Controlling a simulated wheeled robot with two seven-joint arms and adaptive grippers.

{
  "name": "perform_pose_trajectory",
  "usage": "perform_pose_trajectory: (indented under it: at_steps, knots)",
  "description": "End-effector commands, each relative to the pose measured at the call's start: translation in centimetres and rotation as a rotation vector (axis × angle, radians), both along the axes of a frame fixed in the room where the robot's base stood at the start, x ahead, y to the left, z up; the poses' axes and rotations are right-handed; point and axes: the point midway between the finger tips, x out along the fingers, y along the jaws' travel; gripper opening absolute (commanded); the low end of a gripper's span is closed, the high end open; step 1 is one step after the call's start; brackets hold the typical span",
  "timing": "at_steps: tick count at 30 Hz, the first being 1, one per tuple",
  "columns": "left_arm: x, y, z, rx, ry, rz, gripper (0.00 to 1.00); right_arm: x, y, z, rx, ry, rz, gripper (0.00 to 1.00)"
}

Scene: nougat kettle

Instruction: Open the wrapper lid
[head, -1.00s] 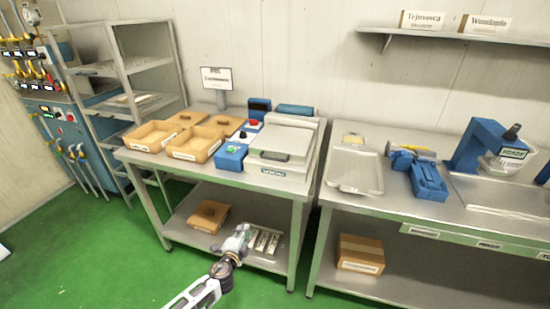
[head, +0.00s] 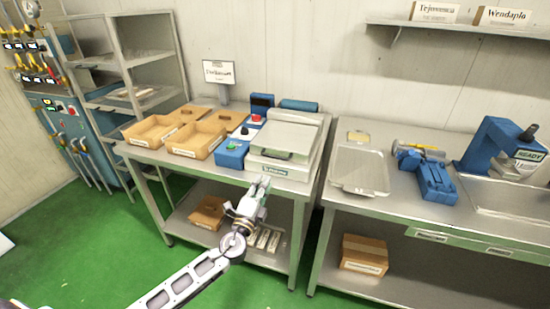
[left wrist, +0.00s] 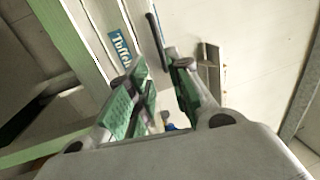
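The wrapper (head: 253,164) is a pale machine on the left table, with a flat grey lid (head: 288,137) that lies down over its top. A handle bar runs along the lid's front edge (head: 285,155). My left gripper (head: 264,181) is in front of the wrapper and below the handle, apart from it. In the left wrist view the green-padded fingers (left wrist: 166,80) stand apart with nothing between them. A dark bar (left wrist: 156,36), apparently the handle, lies just beyond the fingertips, near the wrapper's label plate (left wrist: 120,47). My right gripper is not in view.
Wooden trays (head: 195,141) and a blue control box (head: 232,153) stand left of the wrapper. A metal tray (head: 360,170) and blue devices (head: 432,180) are on the right table. The lower shelf under my left gripper holds a brown box (head: 208,212).

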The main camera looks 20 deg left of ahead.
Motion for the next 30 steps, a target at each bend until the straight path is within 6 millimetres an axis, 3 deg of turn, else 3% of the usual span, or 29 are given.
perform_pose_trajectory:
  at_steps: [11, 30]
  knots:
    - [1.2, 0.0, 0.2, -0.001, 0.000, 0.001, 0.20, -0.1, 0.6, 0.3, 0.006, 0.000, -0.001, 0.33]
    - [6.1, -0.2, 1.2, 0.000, 0.000, 0.001, 0.20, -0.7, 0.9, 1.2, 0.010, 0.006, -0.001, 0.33]
